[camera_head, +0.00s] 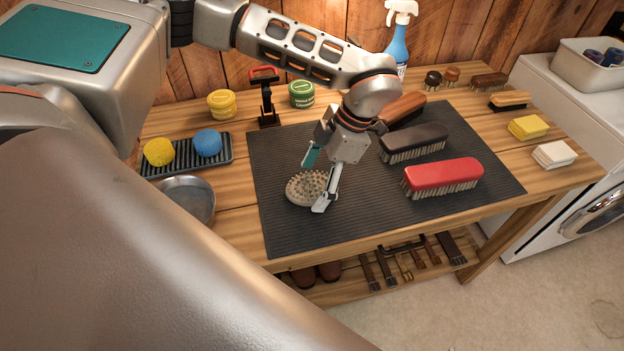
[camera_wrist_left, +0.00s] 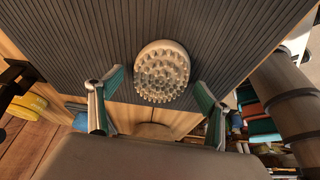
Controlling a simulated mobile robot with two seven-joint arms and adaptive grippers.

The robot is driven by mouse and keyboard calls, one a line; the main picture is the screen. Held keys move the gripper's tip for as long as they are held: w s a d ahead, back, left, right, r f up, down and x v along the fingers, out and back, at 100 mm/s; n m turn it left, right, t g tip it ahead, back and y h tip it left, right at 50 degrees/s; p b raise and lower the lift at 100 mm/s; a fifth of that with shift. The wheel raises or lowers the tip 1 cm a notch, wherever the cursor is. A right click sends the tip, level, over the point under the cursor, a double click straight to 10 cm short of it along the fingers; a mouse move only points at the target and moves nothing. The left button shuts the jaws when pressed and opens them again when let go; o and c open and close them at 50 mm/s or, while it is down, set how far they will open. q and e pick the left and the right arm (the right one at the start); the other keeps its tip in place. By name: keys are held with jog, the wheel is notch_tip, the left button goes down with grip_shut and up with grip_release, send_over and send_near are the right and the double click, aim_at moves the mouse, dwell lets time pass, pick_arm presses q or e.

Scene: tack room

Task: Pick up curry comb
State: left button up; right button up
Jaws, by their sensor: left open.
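The curry comb (camera_head: 307,189) is a round, beige disc with many stubby teeth. It lies on the dark ribbed mat (camera_head: 285,231), on the mat's left part. In the left wrist view the comb (camera_wrist_left: 162,71) shows teeth toward the camera, beyond and between the fingertips. My left gripper (camera_head: 315,183) is open and points down at the comb, with one finger on its far side and one at its near right edge. In the wrist view the fingers of the left gripper (camera_wrist_left: 157,88) stand apart from the comb on both sides. I do not see my right gripper.
Right of the comb lie a red brush (camera_head: 443,177), a dark brush (camera_head: 414,142) and a brown brush (camera_head: 404,109). A metal bowl (camera_head: 187,199) and a tray (camera_head: 187,163) with sponges stand left. The mat's front middle is clear.

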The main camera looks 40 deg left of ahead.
pick_arm(q)
jog(key=c, duration=1.3)
